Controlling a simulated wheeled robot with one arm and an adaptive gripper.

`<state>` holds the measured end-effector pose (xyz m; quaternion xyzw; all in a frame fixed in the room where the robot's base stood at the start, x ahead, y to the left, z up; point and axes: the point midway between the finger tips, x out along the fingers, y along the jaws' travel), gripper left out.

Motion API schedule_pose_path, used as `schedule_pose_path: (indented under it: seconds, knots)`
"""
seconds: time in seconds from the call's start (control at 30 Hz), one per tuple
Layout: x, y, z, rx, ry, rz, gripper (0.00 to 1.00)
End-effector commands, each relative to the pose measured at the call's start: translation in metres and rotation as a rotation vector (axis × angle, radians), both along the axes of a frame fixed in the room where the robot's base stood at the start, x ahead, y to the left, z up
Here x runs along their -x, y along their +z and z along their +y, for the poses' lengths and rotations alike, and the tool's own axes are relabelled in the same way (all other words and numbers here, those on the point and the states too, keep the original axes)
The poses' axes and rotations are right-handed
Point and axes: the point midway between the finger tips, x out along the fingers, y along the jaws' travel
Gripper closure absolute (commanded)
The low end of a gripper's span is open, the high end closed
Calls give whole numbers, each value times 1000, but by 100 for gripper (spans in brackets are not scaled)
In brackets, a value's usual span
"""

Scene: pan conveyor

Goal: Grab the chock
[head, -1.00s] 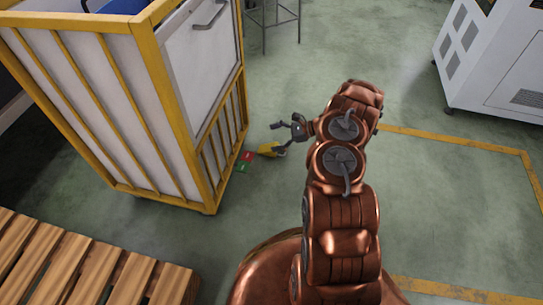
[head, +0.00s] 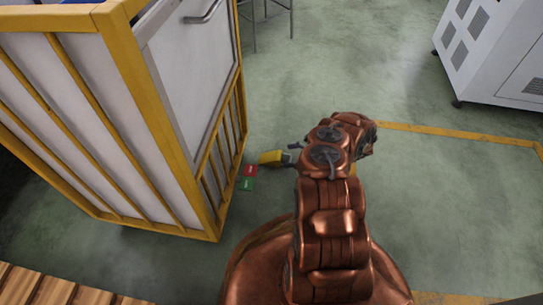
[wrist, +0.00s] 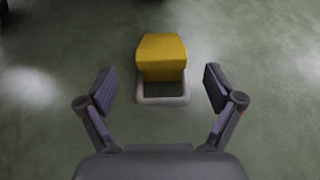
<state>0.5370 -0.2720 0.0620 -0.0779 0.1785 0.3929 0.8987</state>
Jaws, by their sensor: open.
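The chock (head: 271,158) is a yellow block on the green floor, just right of the yellow-framed cart. In the wrist view the chock (wrist: 162,56) lies ahead, between and slightly beyond the fingertips, with a pale rectangular loop on its near side. My gripper (wrist: 160,90) is open and empty, with one finger to each side of the line to the chock. In the head view my gripper (head: 291,153) is low beside the chock's right end, partly hidden by my arm.
The cart (head: 130,80) with white panels stands close on the left. A red card (head: 249,170) and a green card (head: 247,184) lie by its foot. A wooden pallet (head: 50,290) is at lower left, a white cabinet (head: 497,55) at upper right. The floor between is clear.

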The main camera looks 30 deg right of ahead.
Motion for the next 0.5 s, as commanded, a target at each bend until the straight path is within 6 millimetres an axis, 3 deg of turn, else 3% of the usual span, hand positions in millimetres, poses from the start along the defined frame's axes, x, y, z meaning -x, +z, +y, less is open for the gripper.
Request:
schedule_pose_path:
  seconds: [0.5]
  knots:
    - [-32, -19, 31, -1, 4, -2, 8]
